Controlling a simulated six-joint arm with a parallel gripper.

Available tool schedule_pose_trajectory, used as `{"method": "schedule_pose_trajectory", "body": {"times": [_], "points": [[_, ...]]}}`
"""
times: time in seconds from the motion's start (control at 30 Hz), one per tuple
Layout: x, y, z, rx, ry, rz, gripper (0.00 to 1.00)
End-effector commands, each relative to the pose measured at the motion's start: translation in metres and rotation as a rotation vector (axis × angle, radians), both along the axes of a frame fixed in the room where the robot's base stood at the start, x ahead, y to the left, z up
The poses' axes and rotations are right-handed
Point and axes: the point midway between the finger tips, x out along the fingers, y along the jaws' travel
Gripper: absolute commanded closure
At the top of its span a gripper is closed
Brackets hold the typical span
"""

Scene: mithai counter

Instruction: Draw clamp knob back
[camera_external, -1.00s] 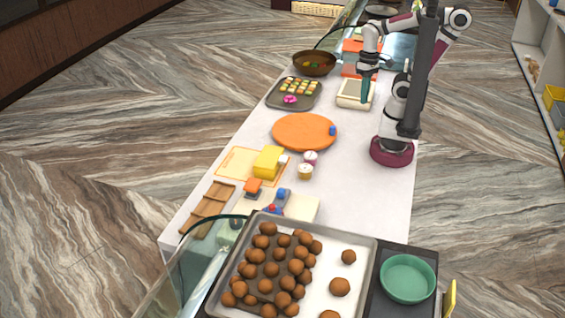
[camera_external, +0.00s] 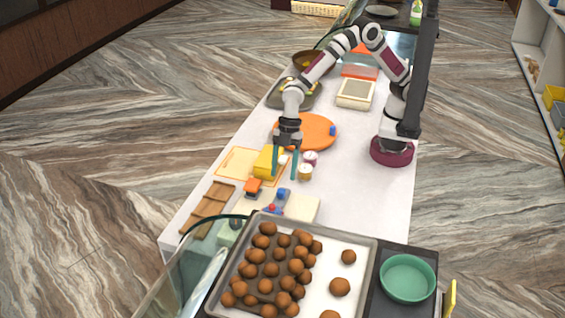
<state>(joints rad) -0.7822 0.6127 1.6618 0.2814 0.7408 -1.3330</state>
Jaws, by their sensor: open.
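A small grey-blue fixture with a blue part (camera_external: 281,194) and a red knob-like part (camera_external: 272,208) sits at the left edge of a cream board (camera_external: 302,208), near the front of the counter. It is too small to tell exactly which part is the clamp knob. My gripper (camera_external: 285,177) points down with its two teal fingers apart and nothing seen between them. It is above the counter, a little behind the fixture and in front of the orange disc, overlapping the yellow block in the picture.
Close around my gripper are a yellow block (camera_external: 264,168), an orange-topped item (camera_external: 253,186) and two small round tubs (camera_external: 305,172). An orange disc (camera_external: 320,128) lies behind. A tray of brown balls (camera_external: 366,250) stands in front. The counter's right side is clear.

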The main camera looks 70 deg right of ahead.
Motion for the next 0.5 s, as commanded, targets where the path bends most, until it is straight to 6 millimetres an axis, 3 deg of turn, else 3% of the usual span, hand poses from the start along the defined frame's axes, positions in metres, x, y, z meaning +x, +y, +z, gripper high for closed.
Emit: {"method": "schedule_pose_trajectory", "body": {"times": [0.03,0.2,0.5], "points": [[-0.001,0.005,-0.013,-0.003,0.003,0.000,0.40],[0.000,0.016,-0.041,-0.002,0.001,-0.001,0.40],[0.000,0.021,-0.051,0.000,0.001,-0.002,0.40]]}}
